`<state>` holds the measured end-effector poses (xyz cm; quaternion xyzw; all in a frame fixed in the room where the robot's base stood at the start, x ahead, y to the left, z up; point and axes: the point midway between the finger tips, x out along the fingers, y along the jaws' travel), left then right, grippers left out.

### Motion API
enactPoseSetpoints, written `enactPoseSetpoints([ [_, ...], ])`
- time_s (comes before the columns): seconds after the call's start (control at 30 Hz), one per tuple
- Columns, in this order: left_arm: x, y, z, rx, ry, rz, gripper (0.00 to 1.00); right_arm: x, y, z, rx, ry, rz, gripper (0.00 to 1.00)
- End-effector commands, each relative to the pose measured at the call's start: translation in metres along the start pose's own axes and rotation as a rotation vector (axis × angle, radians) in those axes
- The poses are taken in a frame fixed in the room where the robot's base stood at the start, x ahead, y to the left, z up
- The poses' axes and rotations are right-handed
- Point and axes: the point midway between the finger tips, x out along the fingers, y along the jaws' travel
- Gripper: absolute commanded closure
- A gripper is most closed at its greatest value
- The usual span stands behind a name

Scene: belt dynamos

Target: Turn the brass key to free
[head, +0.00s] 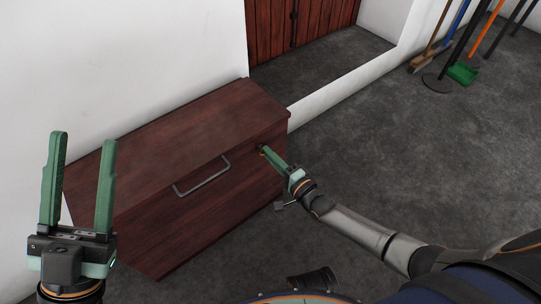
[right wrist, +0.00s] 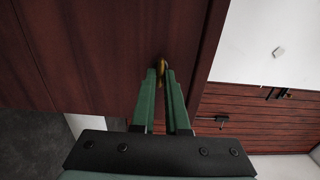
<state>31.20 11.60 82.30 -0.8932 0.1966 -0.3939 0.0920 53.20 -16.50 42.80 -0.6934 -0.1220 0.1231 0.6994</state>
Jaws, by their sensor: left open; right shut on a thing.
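The brass key (right wrist: 162,68) sits at the front face of a dark red wooden chest (head: 190,125), near its upper right end. My right gripper (right wrist: 162,74) is shut on the key, with its green fingertips close to the wood. In the head view the right gripper (head: 265,152) reaches the chest front from the right and mostly hides the key. The key's turn angle is too small to tell. My left gripper (head: 82,140) is open and empty, pointing up in front of the chest's left end. The chest's lid looks closed.
A metal handle (head: 203,175) sticks out of the chest front, left of the key. A white wall (head: 120,60) stands behind the chest. Brooms and a green dustpan (head: 463,73) stand at the upper right. The grey floor (head: 390,150) to the right is clear.

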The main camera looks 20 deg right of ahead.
Motion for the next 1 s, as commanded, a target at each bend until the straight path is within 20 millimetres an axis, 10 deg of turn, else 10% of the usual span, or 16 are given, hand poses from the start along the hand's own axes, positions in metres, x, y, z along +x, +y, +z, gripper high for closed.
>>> enactPoseSetpoints([
  [0.4, -0.0003, 0.0005, 0.0001, 0.001, 0.0, 0.003, 0.5, -0.0009, 0.0011, 0.0002, 0.009, 0.0, 0.002, 1.0],
  [0.43, -0.0004, 0.0007, 0.0001, 0.001, 0.0, 0.004, 0.5, -0.0008, 0.0011, 0.0002, 0.009, 0.0, 0.002, 0.84],
  [0.67, -0.0007, 0.0011, 0.0001, 0.003, 0.0, 0.009, 0.5, -0.0004, 0.0006, 0.0002, 0.008, 0.0, 0.001, 0.58],
  [1.0, 0.0012, -0.0001, -0.0019, 0.003, 0.0, 0.009, 0.5, -0.0054, -0.0004, 0.0, 0.006, 0.0, 0.002, 0.57],
])
